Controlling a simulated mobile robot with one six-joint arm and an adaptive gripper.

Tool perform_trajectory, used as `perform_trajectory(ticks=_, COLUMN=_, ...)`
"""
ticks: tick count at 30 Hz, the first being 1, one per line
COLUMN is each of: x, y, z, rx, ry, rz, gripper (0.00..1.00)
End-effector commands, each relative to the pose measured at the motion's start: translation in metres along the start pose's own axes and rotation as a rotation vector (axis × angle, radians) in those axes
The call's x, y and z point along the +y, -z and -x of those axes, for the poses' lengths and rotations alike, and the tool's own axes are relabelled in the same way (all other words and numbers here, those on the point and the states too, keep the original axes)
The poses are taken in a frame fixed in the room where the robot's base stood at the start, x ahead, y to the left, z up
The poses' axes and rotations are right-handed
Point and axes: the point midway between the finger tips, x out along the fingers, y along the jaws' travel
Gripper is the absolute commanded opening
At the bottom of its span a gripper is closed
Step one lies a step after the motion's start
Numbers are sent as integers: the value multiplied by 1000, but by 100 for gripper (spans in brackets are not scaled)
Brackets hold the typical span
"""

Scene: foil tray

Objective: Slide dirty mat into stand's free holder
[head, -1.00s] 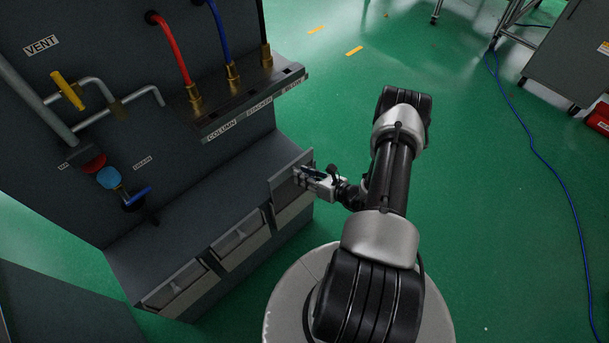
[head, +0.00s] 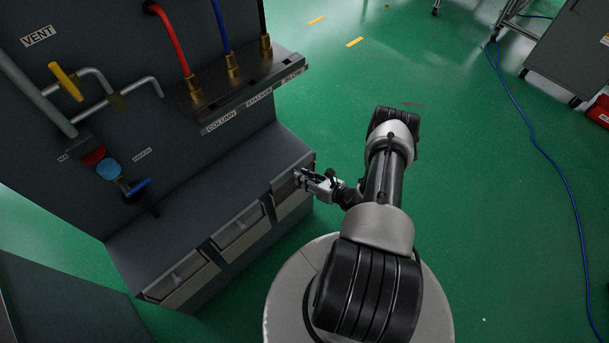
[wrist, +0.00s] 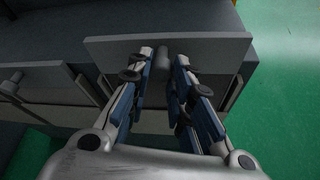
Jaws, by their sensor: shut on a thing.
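The held mat, a flat grey panel (head: 287,182), is at the right end of the stand's front (head: 140,225); it spans the top of the wrist view (wrist: 215,48). My gripper (head: 303,175) is shut on the small dark handle on the mat's face, seen between the fingers in the wrist view (wrist: 163,62). The mat's lower part seems to sit within the rightmost holder (head: 296,206); how deep it sits, and whether it touches bottom, I cannot tell. I cannot make out dirt on it.
Two similar grey panels with handles fill the middle holder (head: 240,230) and left holder (head: 177,277). A ledge with red, blue and black hoses (head: 240,95) juts out above the stand.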

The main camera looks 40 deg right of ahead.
Motion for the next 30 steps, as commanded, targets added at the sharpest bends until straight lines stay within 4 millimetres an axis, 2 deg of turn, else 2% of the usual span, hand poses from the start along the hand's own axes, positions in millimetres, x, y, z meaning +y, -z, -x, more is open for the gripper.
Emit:
perform_trajectory(ticks=15, x=-10, y=29, z=-12, rx=-1, ry=-1, rz=0, gripper=0)
perform_trajectory(ticks=28, x=-10, y=30, z=-12, rx=-1, ry=0, rz=0, gripper=0)
perform_trajectory(ticks=29, x=-10, y=30, z=-12, rx=-1, ry=0, rz=0, gripper=22)
perform_trajectory(ticks=30, x=-10, y=30, z=-12, rx=-1, ry=0, rz=0, gripper=25)
